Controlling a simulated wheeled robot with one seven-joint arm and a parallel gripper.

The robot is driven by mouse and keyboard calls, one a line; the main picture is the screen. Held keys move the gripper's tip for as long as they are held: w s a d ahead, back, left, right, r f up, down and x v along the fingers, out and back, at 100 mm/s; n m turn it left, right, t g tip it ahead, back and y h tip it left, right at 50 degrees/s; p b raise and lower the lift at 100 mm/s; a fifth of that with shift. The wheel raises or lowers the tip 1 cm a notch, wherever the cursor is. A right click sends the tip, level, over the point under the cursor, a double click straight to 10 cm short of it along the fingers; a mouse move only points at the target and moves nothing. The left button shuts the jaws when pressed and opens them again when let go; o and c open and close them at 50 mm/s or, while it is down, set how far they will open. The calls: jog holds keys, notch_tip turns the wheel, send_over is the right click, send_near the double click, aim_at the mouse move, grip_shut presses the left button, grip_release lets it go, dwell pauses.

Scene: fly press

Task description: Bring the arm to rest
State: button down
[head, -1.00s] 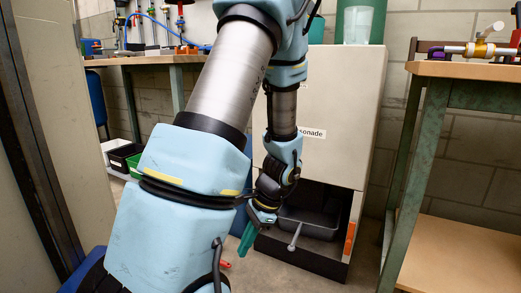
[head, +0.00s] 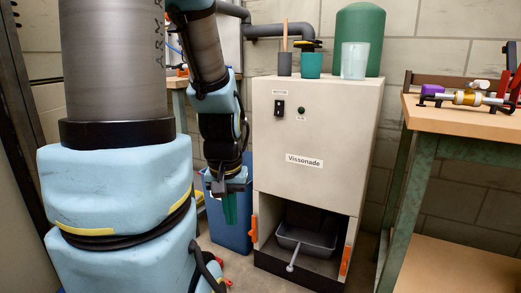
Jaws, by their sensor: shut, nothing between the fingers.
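My gripper (head: 230,208) hangs at the end of my pale blue and grey arm, left of the middle in the head view. Its green fingers point down and look shut, with nothing seen between them. It is in front of a blue bin (head: 228,232) and left of the beige machine labelled "Vissonade" (head: 300,185). I cannot tell how far the fingers are from the bin. My large arm links cover much of the left side of the picture.
The machine's lower opening holds a dark grey tray (head: 306,242), with orange strips on either side. A green cylinder (head: 360,38), a translucent cup (head: 354,60) and small pots stand on top. A workbench (head: 465,118) with valve fittings stands at right.

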notch_tip(320, 180, up, 30)
jog(key=p, duration=2.8)
jog(key=shift+r, duration=0.15)
jog(key=shift+w, duration=0.1)
